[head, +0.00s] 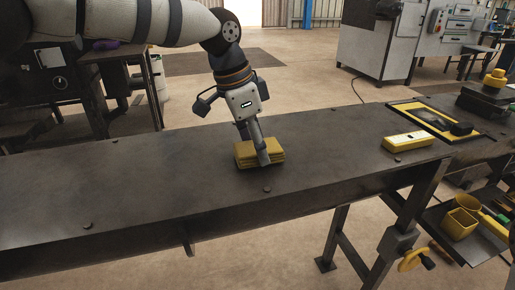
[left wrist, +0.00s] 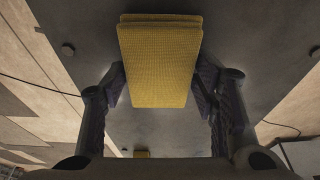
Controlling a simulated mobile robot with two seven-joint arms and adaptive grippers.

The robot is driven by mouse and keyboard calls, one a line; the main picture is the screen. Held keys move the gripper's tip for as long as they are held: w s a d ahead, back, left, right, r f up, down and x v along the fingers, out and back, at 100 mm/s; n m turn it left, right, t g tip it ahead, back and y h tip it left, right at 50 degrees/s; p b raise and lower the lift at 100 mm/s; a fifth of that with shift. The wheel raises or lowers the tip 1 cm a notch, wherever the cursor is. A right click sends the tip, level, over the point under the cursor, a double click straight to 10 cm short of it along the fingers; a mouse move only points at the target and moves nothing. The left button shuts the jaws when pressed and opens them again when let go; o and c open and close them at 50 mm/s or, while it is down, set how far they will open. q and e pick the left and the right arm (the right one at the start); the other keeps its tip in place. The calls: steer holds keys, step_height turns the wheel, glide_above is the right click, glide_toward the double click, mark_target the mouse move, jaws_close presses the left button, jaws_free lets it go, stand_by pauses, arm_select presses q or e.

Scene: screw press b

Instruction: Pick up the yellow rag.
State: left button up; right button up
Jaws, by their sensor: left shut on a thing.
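The yellow rag (head: 246,154) is a folded, layered textured cloth on the dark metal bench top, near the middle of the head view. In the left wrist view the rag (left wrist: 160,62) fills the upper middle, between the two fingers. My left gripper (head: 262,160) reaches down over the rag, one finger in front of its near side. In the left wrist view my left gripper (left wrist: 160,85) has a finger against each side of the rag and is shut on it. The rag looks to be at bench level; I cannot tell if it is lifted. My right gripper is not in view.
The dark bench (head: 130,190) is clear to the left of the rag. To the right lie a yellow and white box (head: 408,141) and a yellow-edged tray (head: 403,108). A lower shelf holds a yellow bin (head: 460,222). Bolt heads (head: 267,189) stud the bench.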

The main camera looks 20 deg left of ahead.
arm_select(q)
step_height(320, 180, up, 4)
steer(key=shift+f, duration=0.2)
steer(key=s+r+p, duration=0.1)
steer(key=s+r, duration=0.3)
steer(key=s, duration=0.3)
steer(key=s+d+r+p, duration=0.1)
steer(key=s+r, duration=0.4)
steer(key=s, duration=0.2)
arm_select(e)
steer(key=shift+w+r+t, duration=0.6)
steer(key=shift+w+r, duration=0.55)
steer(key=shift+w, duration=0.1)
arm_select(q)
steer(key=o, duration=0.7)
steer(key=shift+r, duration=0.1)
steer(key=shift+c, duration=0.2)
steer(key=c, duration=0.7)
steer(key=shift+o, duration=0.2)
